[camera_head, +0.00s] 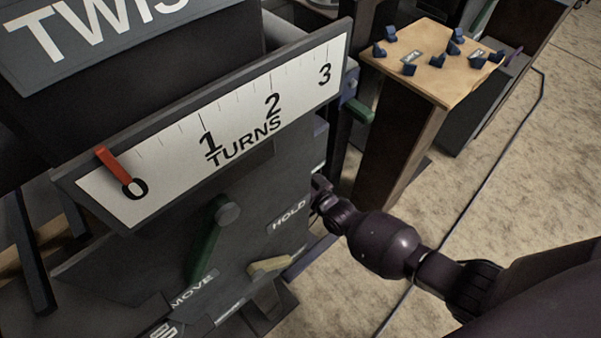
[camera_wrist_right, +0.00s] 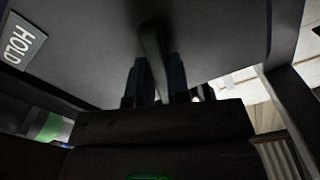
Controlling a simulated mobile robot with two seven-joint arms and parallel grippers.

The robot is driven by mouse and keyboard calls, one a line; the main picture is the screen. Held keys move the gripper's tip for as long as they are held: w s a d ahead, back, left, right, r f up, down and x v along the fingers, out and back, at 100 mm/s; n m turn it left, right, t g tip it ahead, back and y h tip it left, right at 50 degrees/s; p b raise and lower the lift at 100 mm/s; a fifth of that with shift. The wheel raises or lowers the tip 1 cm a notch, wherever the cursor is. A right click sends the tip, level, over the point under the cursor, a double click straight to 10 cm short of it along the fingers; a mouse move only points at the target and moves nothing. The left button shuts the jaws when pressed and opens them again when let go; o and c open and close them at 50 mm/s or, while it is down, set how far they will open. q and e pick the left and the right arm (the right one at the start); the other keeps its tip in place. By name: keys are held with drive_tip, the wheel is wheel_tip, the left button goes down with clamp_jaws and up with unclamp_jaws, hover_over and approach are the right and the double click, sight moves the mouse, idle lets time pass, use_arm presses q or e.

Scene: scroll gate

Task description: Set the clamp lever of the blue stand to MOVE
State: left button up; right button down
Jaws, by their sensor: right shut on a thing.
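In the head view a dark stand carries a front panel (camera_head: 255,185) with a HOLD label (camera_head: 289,214) and a MOVE label (camera_head: 193,290). A green lever (camera_head: 206,240) hangs from a round pivot on this panel, its lower end near MOVE. My right gripper (camera_head: 319,190) is by the panel's right edge, its fingertips largely hidden. In the right wrist view the right gripper (camera_wrist_right: 156,80) is shut on a dark green lever (camera_wrist_right: 152,45), with a HOLD label (camera_wrist_right: 22,42) at upper left. I cannot tell if this is the same lever. My left gripper is out of view.
A white TURNS scale (camera_head: 240,100) has its red pointer (camera_head: 115,168) at 0. A beige grip (camera_head: 268,265) sticks out below HOLD. A wooden-topped table (camera_head: 430,85) with several small blue pieces stands behind. A dark cable (camera_head: 488,185) crosses the floor at right.

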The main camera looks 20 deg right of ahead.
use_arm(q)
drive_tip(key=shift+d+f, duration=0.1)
use_arm(e)
drive_tip(key=shift+s+a+r+m, duration=0.15)
drive_tip(key=shift+a+m, duration=0.15)
drive_tip(key=shift+m, duration=0.3)
drive_tip(key=shift+s+a+r+m, duration=0.15)
drive_tip(key=shift+a+m, duration=0.1)
drive_tip(key=shift+m, duration=0.35)
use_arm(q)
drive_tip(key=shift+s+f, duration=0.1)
use_arm(e)
drive_tip(key=c, duration=1.1)
unclamp_jaws()
use_arm(q)
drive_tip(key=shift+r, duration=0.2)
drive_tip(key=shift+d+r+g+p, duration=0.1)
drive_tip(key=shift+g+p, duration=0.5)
drive_tip(key=shift+p, duration=0.6)
use_arm(e)
drive_tip(key=shift+v, duration=5.4)
